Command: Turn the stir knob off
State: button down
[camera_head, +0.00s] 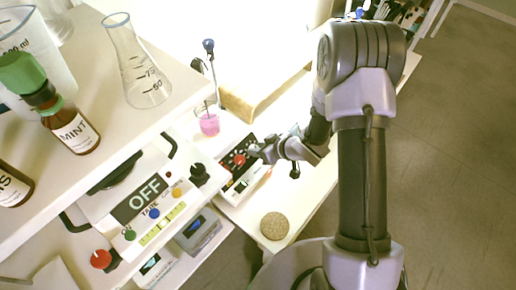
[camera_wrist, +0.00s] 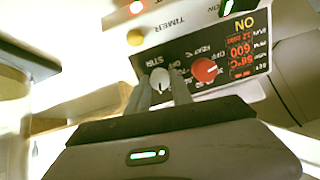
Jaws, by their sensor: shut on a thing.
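The stirrer's control panel (camera_wrist: 205,65) fills the upper part of the wrist view, upside down, with a lit red display (camera_wrist: 241,53) and a yellow ON label. The pale stir knob (camera_wrist: 160,79) sits by the STIR lettering. My gripper (camera_wrist: 164,88) has a finger on each side of this knob and is shut on it. The red heat knob (camera_wrist: 205,70) is just to the right, outside the fingers. In the head view, my gripper (camera_head: 257,151) is at the front of the stirrer (camera_head: 233,187), and the stir knob is hidden there.
A round cork mat (camera_head: 274,226) lies on the bench in front. A device with an OFF sign (camera_head: 147,199) is at left, below a shelf with a flask (camera_head: 133,65) and a MINT bottle (camera_head: 75,133).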

jog(key=n+b, duration=0.2)
jog(key=n, duration=0.1)
jog(key=n+b, duration=0.3)
jog(key=shift+f+t, duration=0.2)
jog(key=shift+t, duration=0.1)
jog(key=n+b, duration=0.4)
jog(key=shift+s+n+b, duration=0.1)
jog(key=shift+n+b, duration=0.2)
jog(key=n+b, duration=0.1)
jog(key=n, duration=0.1)
jog(key=shift+n+t+b, duration=0.3)
jog(key=shift+b, duration=0.05)
jog(key=n, duration=0.4)
jog(key=shift+r, duration=0.15)
jog(key=n, duration=0.5)
jog(key=shift+t, duration=0.3)
jog(key=shift+n, duration=0.5)
jog(key=c, duration=1.1)
grip_release()
